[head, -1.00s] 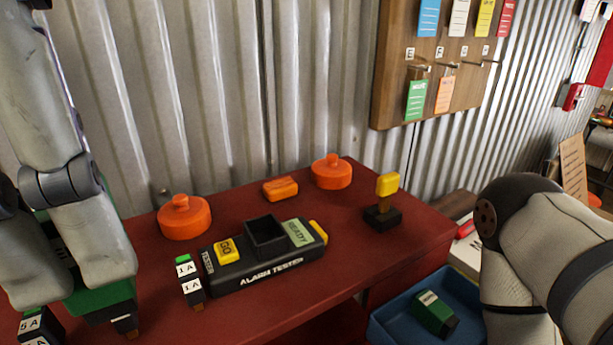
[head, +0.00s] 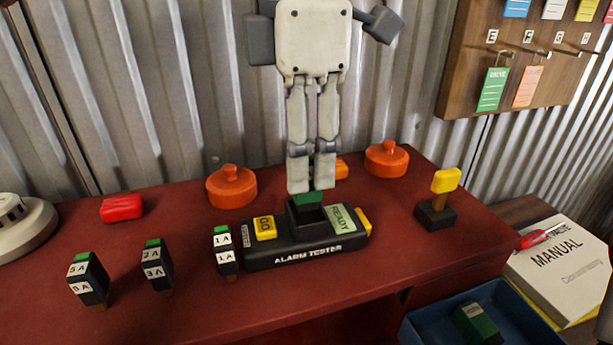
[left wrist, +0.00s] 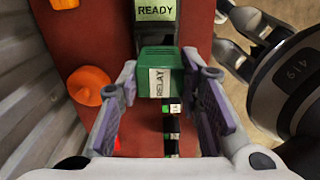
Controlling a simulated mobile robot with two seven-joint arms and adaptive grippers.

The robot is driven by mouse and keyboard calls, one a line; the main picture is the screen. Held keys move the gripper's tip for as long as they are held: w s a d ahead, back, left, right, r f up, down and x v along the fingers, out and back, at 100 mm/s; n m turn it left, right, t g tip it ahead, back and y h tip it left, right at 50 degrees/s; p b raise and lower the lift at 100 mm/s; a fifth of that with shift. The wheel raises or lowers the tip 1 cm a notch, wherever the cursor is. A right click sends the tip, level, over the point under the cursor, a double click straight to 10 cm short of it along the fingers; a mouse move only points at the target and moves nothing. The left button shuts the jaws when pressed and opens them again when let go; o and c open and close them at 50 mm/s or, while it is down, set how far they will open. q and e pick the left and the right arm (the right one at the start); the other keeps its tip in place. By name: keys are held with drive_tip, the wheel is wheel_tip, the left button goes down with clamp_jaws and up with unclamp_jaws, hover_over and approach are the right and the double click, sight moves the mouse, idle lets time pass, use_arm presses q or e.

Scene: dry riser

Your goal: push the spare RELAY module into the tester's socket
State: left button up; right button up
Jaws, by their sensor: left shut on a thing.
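The alarm tester (head: 300,256) lies on the red bench, with a READY display and a square black socket (head: 306,216). My left gripper (head: 312,190) points down over the socket, shut on the green RELAY module (head: 308,198). The module's green top shows between the fingertips at the socket's mouth; its lower part is hidden, so its depth is unclear. In the left wrist view the module (left wrist: 160,75) sits between both fingers, its RELAY label showing. My right gripper (left wrist: 226,35) shows there at the right, fingers apart and empty.
Black fuses (head: 157,266) stand left of the tester. Orange knobbed caps (head: 232,188) sit behind it. A yellow-handled piece (head: 445,182) stands to the right. A blue tray (head: 415,325) at lower right holds another green module (head: 475,322). Bare bench (head: 200,310) lies in front.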

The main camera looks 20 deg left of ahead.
use_arm(q)
drive_tip(key=shift+w+f, duration=0.15)
drive_tip(key=shift+f, duration=0.8)
drive_tip(key=shift+w+f, duration=0.15)
drive_tip(key=shift+f, duration=0.8)
drive_tip(key=shift+f, duration=0.1)
drive_tip(key=o, duration=1.2)
wheel_tip(320, 180, up, 12)
drive_tip(key=shift+r, duration=0.1)
